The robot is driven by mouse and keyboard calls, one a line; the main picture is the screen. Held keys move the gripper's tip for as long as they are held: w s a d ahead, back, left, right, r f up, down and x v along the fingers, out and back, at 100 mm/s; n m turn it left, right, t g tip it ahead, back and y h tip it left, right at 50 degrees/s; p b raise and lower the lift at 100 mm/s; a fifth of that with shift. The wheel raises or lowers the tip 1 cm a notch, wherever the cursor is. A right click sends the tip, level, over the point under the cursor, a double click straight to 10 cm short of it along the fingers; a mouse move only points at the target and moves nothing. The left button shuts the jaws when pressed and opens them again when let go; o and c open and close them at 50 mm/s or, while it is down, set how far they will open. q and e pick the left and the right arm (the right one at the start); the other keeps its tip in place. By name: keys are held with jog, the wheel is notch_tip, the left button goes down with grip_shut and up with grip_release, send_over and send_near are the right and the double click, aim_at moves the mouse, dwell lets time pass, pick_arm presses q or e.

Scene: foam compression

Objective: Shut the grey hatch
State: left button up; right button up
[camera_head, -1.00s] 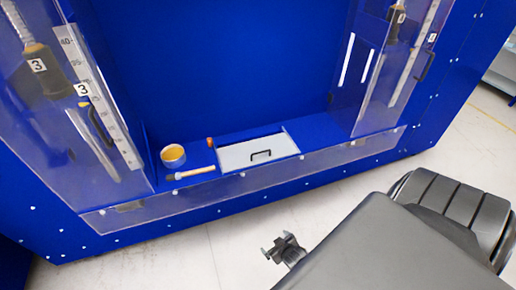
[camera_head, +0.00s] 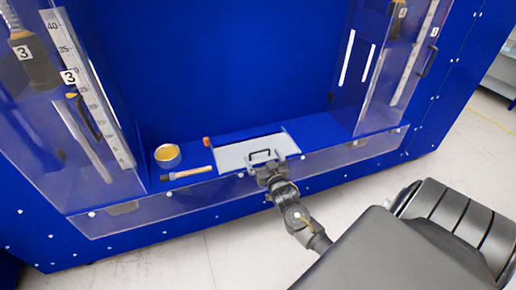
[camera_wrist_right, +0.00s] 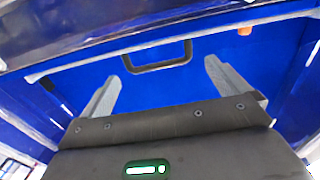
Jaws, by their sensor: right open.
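My right gripper (camera_head: 266,169) is at the hatch's front edge, just below the handle. In the wrist view its two fingers (camera_wrist_right: 160,80) are apart and empty, on either side of the handle's line. I cannot tell whether they touch the hatch. My left gripper is not in view.
A clear front panel (camera_head: 150,207) runs along the ledge. Clear panels with scales flank the bay. The ledge right of the hatch is free.

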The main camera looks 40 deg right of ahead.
aim_at(258, 155)
jog(key=x, duration=0.6)
